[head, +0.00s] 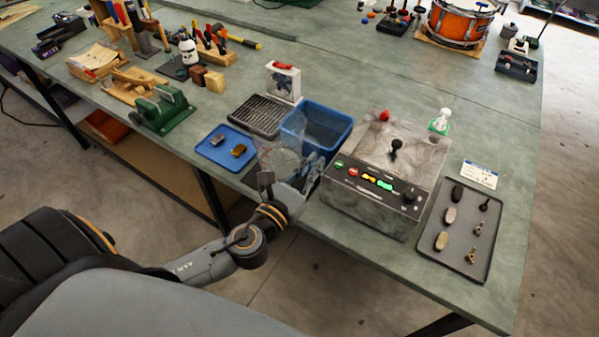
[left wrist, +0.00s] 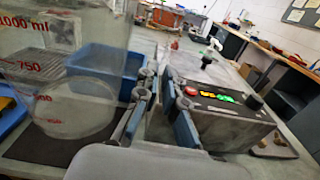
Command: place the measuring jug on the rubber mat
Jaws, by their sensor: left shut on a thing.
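The clear measuring jug (head: 278,155) is upright at the front edge of the bench, in front of the blue bin. In the left wrist view the jug (left wrist: 62,75) fills the left side, with red volume markings. My left gripper (head: 312,172) is at its right side in the head view. My left gripper's fingers (left wrist: 155,115) also show in the wrist view, shut on the jug, though the grasped part is hard to make out. A dark flat mat (left wrist: 35,148) shows beneath the jug there; I cannot tell whether they touch. My right gripper is out of view.
A blue bin (head: 345,128) stands behind the jug. A grey control box (head: 372,210) with buttons and a lever is close to the right. A blue tray (head: 207,150) with metal parts lies left, and a ribbed black rack (head: 244,117) behind.

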